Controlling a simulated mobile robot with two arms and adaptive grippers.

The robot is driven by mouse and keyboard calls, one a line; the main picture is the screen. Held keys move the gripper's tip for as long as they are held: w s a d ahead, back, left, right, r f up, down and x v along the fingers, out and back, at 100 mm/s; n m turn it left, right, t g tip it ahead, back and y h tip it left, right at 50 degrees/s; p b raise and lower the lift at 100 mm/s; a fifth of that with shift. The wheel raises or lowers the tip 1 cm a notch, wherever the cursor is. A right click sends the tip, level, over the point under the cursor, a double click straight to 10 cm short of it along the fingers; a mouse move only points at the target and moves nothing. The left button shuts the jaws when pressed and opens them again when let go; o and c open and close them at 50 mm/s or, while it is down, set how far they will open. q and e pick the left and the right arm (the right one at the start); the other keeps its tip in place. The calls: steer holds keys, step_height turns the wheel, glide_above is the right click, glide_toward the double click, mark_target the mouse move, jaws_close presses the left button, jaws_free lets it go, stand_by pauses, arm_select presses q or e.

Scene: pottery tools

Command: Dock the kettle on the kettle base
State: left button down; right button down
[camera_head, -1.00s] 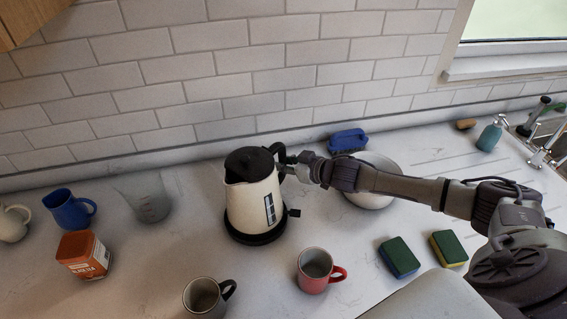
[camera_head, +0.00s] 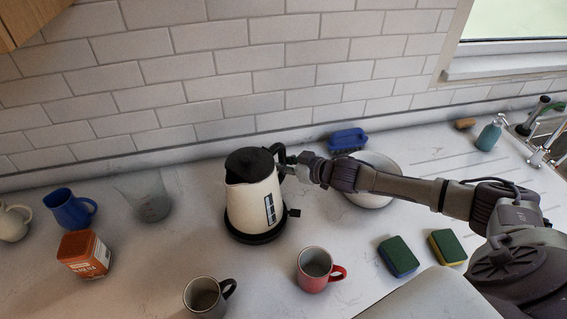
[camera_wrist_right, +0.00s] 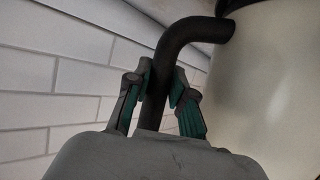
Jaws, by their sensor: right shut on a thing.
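The cream kettle (camera_head: 252,203) with a black lid and handle stands upright at the middle of the counter in the head view. The black round kettle base (camera_head: 252,238) shows beneath it, and the kettle appears to sit on it; the exact seating is hidden. My right gripper (camera_head: 290,163) is at the kettle's handle, on its right side. In the right wrist view my right gripper (camera_wrist_right: 160,92) is shut on the black handle (camera_wrist_right: 190,32), with the cream kettle body (camera_wrist_right: 268,85) at the right. My left gripper is not in view.
A red mug (camera_head: 314,268) and a grey mug (camera_head: 205,297) stand in front. A clear beaker (camera_head: 150,198), blue mug (camera_head: 70,209) and orange box (camera_head: 83,254) are at left. A white bowl (camera_head: 372,192), blue brush (camera_head: 348,140) and sponges (camera_head: 398,257) are at right.

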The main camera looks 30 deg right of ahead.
steer(key=shift+w+f, duration=0.1)
steer(key=shift+f, duration=0.1)
stand_by(0.3)
steer(key=c, duration=1.3)
jaws_free()
steer(key=shift+s+f, duration=0.25)
steer(key=shift+f, duration=0.1)
steer(key=p+v, duration=0.5)
steer(key=v, duration=0.6)
steer(key=shift+r, duration=0.1)
